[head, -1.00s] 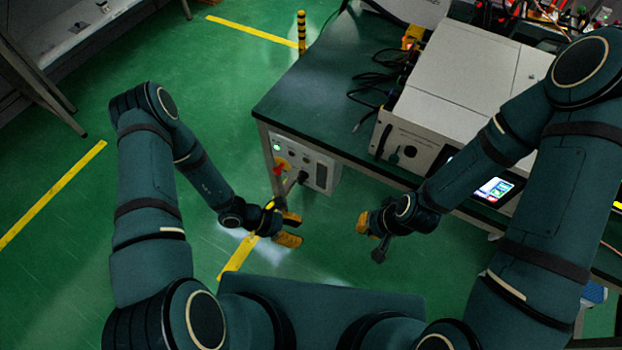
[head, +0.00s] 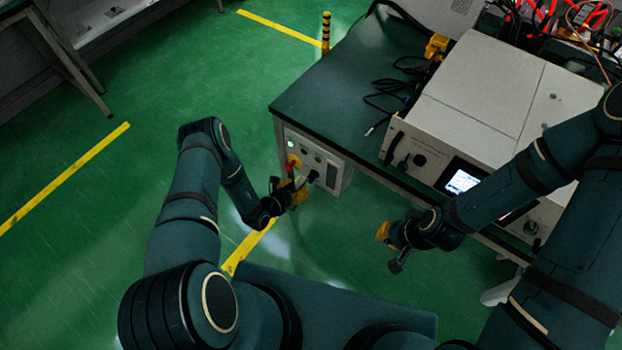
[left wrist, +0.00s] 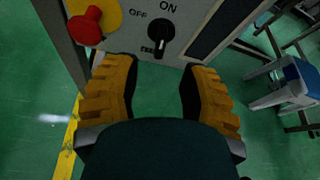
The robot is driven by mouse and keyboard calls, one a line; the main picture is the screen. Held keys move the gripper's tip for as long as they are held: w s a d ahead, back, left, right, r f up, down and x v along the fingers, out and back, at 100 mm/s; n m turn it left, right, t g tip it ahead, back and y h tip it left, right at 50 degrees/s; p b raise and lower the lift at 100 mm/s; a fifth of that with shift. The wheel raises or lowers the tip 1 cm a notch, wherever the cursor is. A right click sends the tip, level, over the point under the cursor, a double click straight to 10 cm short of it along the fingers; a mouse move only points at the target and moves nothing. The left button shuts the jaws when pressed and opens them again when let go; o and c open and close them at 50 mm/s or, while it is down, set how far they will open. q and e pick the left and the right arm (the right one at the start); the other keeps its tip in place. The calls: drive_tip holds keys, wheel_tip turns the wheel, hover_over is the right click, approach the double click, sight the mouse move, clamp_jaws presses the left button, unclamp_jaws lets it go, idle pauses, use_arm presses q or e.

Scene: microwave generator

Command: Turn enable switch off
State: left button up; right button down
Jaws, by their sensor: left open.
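The enable switch (left wrist: 161,37) is a black rotary knob on a light grey panel (left wrist: 205,18), with ON printed above it and OFF to its upper left. Its handle stands nearly upright, roughly in line with ON. In the head view the panel box (head: 335,174) hangs below the table's left end. My left gripper (head: 293,190) is in front of the box there. In the left wrist view my left gripper (left wrist: 160,72) is open and empty, its yellow fingers apart below the knob. My right gripper (head: 388,245) hangs before the table, its fingers partly hidden.
A red emergency button (left wrist: 86,26) on a yellow plate (left wrist: 107,13) sits left of the knob. The dark green table (head: 330,100) carries a white generator cabinet (head: 490,100) and black cables (head: 390,92). A blue-topped stool (left wrist: 290,80) stands right. Green floor is free at left.

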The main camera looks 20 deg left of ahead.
sight(308, 179)
use_arm(q)
drive_tip(key=b+x, duration=0.1)
drive_tip(key=x, duration=0.7)
drive_tip(key=shift+w+b, duration=0.1)
drive_tip(key=shift+b, duration=0.2)
clamp_jaws()
